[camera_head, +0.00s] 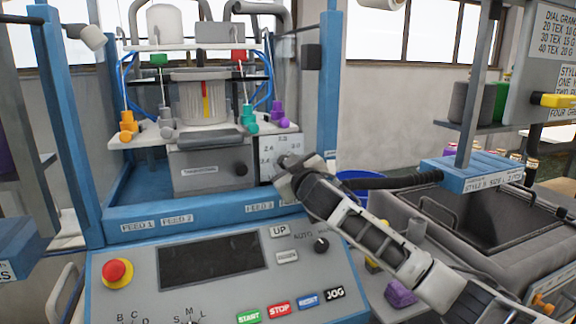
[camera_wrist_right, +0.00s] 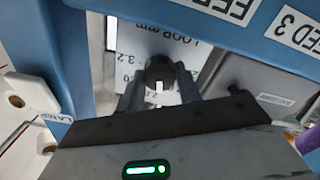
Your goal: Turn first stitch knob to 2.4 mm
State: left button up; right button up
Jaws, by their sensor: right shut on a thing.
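The stitch knob (camera_wrist_right: 158,70) is a dark round knob on a white dial plate marked "LOOP mm" in the right wrist view. A white mark shows on its lower part, pointing toward the bottom of that picture. The dial plate (camera_head: 282,145) also shows in the head view with small numbers, partly covered by my gripper. My right gripper (camera_wrist_right: 158,80) is shut on the knob, one finger on each side. In the head view my right gripper (camera_head: 284,172) is at the plate's lower part and hides the knob. My left gripper is not in view.
Blue frame posts and a blue front rail (camera_head: 200,211) surround the knitting head. A control panel with a red stop button (camera_head: 117,272) lies below. A dark bin (camera_head: 485,215) stands at the right.

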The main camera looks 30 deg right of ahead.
jog(key=n, duration=0.6)
jog(key=shift+n, duration=0.3)
jog(key=n, duration=0.6)
jog(key=shift+f, duration=0.1)
dwell(0.3)
jog(key=o, duration=1)
jog(key=shift+c, duration=0.2)
pick_arm(q)
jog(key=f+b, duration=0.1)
jog(key=b, duration=0.1)
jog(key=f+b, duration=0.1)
jog(key=b, duration=0.1)
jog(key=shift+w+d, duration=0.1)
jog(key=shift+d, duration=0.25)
pick_arm(e)
jog(key=v, duration=1.6)
jog(key=shift+a, duration=0.2)
